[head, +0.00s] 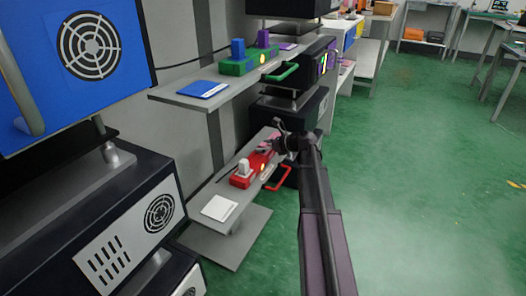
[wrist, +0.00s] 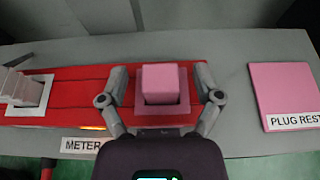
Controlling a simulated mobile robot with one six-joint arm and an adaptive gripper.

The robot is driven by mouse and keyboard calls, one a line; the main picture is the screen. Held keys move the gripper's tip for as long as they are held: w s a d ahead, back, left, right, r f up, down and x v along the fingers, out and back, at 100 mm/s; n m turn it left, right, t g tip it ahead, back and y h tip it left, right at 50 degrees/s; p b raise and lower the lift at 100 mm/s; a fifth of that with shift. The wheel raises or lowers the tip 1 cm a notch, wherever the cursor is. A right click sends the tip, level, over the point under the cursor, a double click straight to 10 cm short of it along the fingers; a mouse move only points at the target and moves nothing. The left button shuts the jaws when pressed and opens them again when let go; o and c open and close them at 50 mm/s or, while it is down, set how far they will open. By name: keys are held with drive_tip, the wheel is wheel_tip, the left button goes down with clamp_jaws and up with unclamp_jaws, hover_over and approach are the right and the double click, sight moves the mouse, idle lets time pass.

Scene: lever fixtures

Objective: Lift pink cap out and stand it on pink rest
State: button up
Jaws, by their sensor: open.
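The pink cap (wrist: 160,84) is a small block seated on a pink base on the red fixture (wrist: 75,92), in the wrist view. My gripper (wrist: 162,76) is open, with one finger on each side of the cap. I cannot tell whether the fingers touch it. The pink rest (wrist: 287,88) is a flat pink plate labelled "PLUG REST", to the right of the fixture and bare. In the head view my gripper (head: 284,142) is at the far end of the red fixture (head: 252,168) on the lower shelf and partly hides the cap.
A white block (wrist: 26,90) stands at the fixture's left end. A white plate (head: 220,207) lies on the near shelf. A red handle (head: 278,177) sticks out in front. The upper shelf (head: 195,98) carries a green fixture (head: 240,63) and a blue plate (head: 203,90).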

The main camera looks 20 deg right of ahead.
sight(263, 144)
drive_tip(key=shift+c, duration=0.2)
drive_tip(key=c, duration=1.1)
drive_tip(key=shift+r, duration=0.15)
wheel_tip(263, 144, up, 2)
drive_tip(key=shift+p, duration=1.15)
drive_tip(key=shift+r+p, duration=0.8)
drive_tip(key=shift+r, duration=0.05)
drive_tip(key=s+d+r+p, duration=0.1)
drive_tip(key=s+d, duration=0.2)
drive_tip(key=s, duration=1.2)
drive_tip(key=shift+s+d, duration=0.2)
drive_tip(key=shift+s, duration=0.15)
